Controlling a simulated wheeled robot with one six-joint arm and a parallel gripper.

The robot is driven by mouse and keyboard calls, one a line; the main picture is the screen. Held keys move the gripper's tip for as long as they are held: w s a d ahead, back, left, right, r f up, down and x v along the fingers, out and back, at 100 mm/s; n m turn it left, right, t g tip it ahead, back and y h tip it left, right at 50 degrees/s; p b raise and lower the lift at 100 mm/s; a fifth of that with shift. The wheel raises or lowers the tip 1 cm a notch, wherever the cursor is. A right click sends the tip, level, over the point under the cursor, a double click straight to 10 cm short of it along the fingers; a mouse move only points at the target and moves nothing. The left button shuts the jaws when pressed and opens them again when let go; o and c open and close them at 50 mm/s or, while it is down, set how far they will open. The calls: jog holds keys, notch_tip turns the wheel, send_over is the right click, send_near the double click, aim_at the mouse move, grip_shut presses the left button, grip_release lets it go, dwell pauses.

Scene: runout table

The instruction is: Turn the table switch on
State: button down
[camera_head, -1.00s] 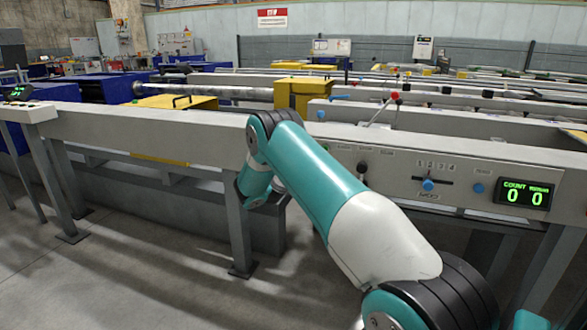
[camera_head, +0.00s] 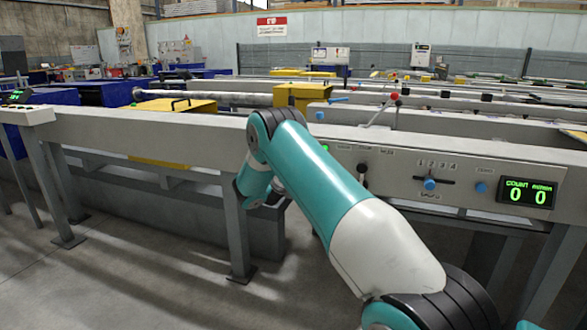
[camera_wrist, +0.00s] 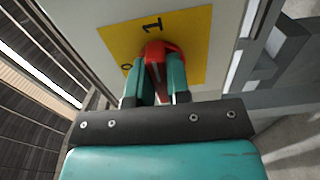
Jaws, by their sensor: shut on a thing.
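The table switch is a red rotary knob (camera_wrist: 160,48) on a yellow plate (camera_wrist: 192,62) marked 1 and 0, seen in the wrist view. The 1 is beyond the knob, the 0 to its left. My gripper (camera_wrist: 162,72) has its two teal fingers on either side of the knob's handle and is shut on it. The fingers cover part of the knob, so I cannot tell exactly which mark it points to. In the head view my arm hides the switch and gripper.
The grey control panel (camera_head: 395,172) carries levers and a display (camera_head: 527,193) reading 0 and 0. The table's long beam (camera_head: 150,127) and its leg (camera_head: 237,238) stand close to my arm. Bare floor (camera_head: 130,285) lies at front left.

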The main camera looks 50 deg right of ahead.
jog(key=shift+s+d, duration=0.15)
jog(key=shift+d, duration=0.05)
jog(key=c, duration=1.1)
grip_release()
jog(key=shift+a, duration=0.15)
jog(key=shift+b+v, duration=4.55)
jog(key=shift+v, duration=4.1)
